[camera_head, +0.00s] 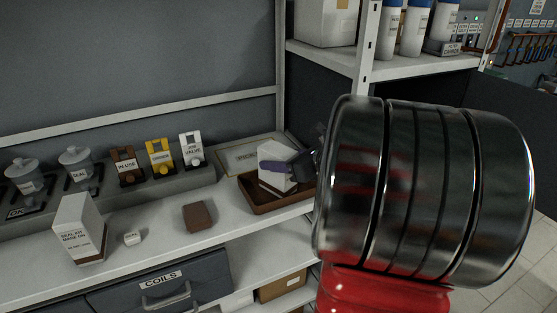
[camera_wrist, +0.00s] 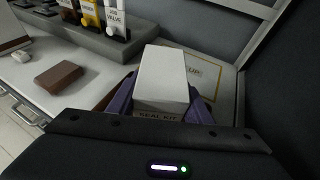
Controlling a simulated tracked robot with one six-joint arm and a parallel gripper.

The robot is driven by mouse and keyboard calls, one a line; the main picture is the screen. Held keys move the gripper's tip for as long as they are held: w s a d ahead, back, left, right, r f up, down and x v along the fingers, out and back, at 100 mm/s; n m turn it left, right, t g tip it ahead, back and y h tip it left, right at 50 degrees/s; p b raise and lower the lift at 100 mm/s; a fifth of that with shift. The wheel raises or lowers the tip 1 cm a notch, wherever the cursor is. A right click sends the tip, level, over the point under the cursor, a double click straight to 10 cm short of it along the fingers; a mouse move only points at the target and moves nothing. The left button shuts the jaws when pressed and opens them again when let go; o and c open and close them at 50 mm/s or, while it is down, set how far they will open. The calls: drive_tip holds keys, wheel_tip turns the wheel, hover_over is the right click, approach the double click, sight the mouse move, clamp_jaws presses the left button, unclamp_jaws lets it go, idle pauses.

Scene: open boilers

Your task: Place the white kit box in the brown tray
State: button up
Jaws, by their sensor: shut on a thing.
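A white kit box (camera_head: 275,181) is held by my gripper (camera_head: 268,167) at the brown tray (camera_head: 262,208) on the shelf. In the wrist view, the same box (camera_wrist: 162,72) sits between the purple fingers of my gripper (camera_wrist: 161,106), and its near face reads "SEAL KIT". The box looks roughly upright and lies within the tray's outline in the head view. I cannot tell whether its underside touches the tray floor. The tray's far right part is hidden behind my gripper and arm. My gripper is shut on the box.
Another white seal kit box (camera_head: 78,232) stands at the shelf's left. A small white block (camera_head: 132,238) and a brown block (camera_head: 199,216) lie between it and the tray. Labelled valves (camera_head: 159,160) line a grey ledge behind. A framed sign (camera_head: 238,158) lies behind the tray.

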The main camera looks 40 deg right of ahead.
drive_tip(key=shift+f, duration=0.1)
drive_tip(key=o, duration=1.2)
drive_tip(key=v, duration=1.2)
